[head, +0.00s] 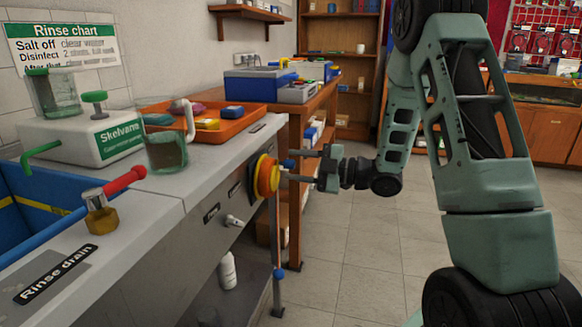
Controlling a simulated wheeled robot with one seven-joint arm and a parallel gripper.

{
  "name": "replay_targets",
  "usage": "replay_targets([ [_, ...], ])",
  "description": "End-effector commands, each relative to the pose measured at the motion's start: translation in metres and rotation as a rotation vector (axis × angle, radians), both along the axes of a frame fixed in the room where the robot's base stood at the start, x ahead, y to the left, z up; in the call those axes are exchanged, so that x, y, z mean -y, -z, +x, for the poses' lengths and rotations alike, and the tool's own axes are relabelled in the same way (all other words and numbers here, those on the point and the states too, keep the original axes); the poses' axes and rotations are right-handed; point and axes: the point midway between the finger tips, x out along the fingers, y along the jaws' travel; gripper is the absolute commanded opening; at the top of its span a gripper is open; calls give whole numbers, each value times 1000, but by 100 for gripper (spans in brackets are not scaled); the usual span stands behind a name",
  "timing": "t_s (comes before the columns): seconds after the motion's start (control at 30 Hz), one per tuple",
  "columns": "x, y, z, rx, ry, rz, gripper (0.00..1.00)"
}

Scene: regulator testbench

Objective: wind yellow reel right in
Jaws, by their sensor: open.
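The yellow reel (266,176) is mounted on the front face of the grey bench, near its right end. It shows a yellow-orange round body with a darker disc behind it against the panel. My gripper (296,170) is just right of the reel, pointing left at it, with its two fingers apart. A small blue piece (288,163) shows by the fingertips at the reel. I cannot tell whether the fingers touch the reel or its handle.
The bench top (215,150) carries a rinse unit (85,138), an orange tray (225,128) and a red-handled brass valve (103,215). A small white tap (234,221) juts from the bench front below the reel. The tiled floor (345,250) is clear.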

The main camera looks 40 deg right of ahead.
Motion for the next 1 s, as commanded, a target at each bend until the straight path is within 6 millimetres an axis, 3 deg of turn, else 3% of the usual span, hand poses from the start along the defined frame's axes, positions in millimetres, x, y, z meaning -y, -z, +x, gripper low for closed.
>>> replay_targets([
  [0.2,-11,0,14,0,0,2,44],
  [0.5,-12,0,16,0,1,1,44],
  [0.67,-12,0,15,-1,1,0,3],
  [1.0,-11,0,16,-18,1,22,0],
])
